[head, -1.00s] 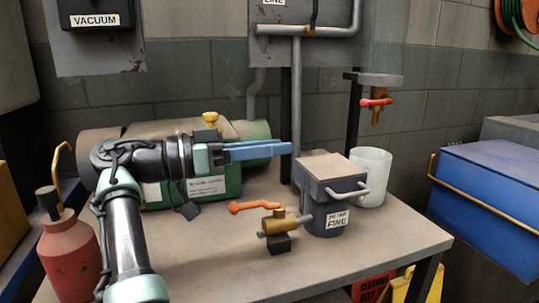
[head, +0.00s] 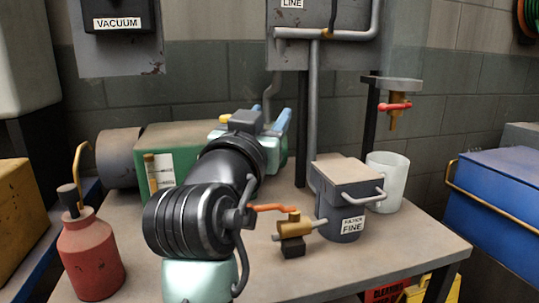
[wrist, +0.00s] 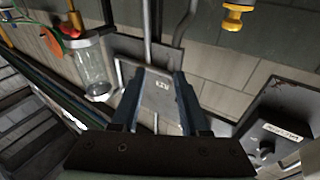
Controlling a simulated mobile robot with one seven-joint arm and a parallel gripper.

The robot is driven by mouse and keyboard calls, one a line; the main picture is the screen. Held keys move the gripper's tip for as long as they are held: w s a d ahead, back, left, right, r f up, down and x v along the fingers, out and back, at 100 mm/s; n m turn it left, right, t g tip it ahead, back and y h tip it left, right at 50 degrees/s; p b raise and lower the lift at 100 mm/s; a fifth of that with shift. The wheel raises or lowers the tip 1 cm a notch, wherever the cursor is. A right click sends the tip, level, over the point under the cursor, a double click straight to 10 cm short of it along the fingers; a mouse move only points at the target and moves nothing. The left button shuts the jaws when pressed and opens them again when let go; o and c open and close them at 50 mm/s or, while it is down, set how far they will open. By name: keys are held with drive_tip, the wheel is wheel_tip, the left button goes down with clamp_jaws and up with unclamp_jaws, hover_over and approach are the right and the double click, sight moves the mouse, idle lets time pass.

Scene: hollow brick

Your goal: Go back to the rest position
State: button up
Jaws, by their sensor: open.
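My gripper (head: 271,122) is raised above the back of the table (head: 350,258), in front of the green machine (head: 165,137). Its two blue fingers stand apart and point away toward the wall. In the wrist view my gripper (wrist: 160,98) is open, with nothing between its fingers. A grey wall box (wrist: 150,92) shows beyond the fingers, tilted in that view. My arm covers part of the green machine and the tabletop in the head view.
On the table stand a brass valve with an orange handle (head: 293,229), a grey filter box labelled FINE (head: 345,200) and a pale cup (head: 386,182). A red bottle (head: 90,255) stands at left. A blue chest (head: 505,200) is at right. A pipe (head: 312,130) rises behind the table.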

drive_tip(key=s+r+n+t+y+p, duration=0.1)
drive_tip(key=s+r+n+t+y, duration=0.2)
drive_tip(key=s+r, duration=0.6)
drive_tip(key=s+r+n+t+y+p, duration=0.15)
drive_tip(key=s+r+t, duration=0.35)
drive_tip(key=s, duration=0.8)
wheel_tip(320, 180, up, 33)
drive_tip(key=p, duration=3.2)
drive_tip(key=shift+w+m+y+p, duration=0.35)
drive_tip(key=shift+p, duration=0.05)
drive_tip(key=shift+f, duration=0.1)
